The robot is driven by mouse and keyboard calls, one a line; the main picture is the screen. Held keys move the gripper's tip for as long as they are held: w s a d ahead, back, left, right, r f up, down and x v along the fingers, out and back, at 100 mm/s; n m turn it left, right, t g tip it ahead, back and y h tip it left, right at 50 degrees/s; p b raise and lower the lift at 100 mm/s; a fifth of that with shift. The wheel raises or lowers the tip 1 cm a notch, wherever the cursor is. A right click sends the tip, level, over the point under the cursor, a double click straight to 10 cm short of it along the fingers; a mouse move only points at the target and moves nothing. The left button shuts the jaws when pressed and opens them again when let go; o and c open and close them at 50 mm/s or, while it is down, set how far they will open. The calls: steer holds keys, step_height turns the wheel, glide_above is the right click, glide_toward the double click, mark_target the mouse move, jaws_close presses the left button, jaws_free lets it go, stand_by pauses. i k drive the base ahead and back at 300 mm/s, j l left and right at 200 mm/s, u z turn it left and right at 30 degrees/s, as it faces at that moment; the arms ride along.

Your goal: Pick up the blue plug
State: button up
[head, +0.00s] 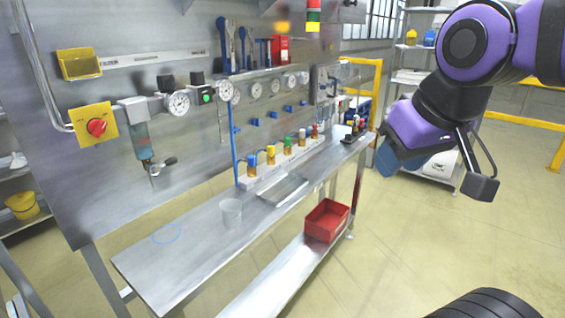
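A row of small amber bottles or fittings with coloured tops stands on a white strip at the back of the steel bench (185,268). The blue-topped one (252,161) is at the near left end, upright beside a thin blue tube. Small blue fittings (272,115) also sit on the wall panel; I cannot tell which blue piece is the plug. My gripper (440,178) hangs in the air at the right, well apart from the row. One dark finger shows clearly; the other is not clear.
A red bin (326,221) is on the lower shelf. Gauges and a red-knobbed yellow switch (95,127) project from the panel.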

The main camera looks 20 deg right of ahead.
mark_target(251, 160)
steer(key=i+l+u, duration=0.25)
steer(key=i+l, duration=0.15)
steer(key=l, duration=0.15)
steer(key=i+l+u, duration=0.3)
steer(key=l, duration=0.35)
steer(key=i+l+u, duration=0.15)
steer(key=l, duration=0.2)
steer(key=i+l+u, duration=0.1)
steer(key=l, duration=0.25)
steer(key=i+l+u, duration=0.15)
steer(key=l, duration=0.2)
steer(key=i+l+u, duration=0.15)
steer(key=l, duration=0.25)
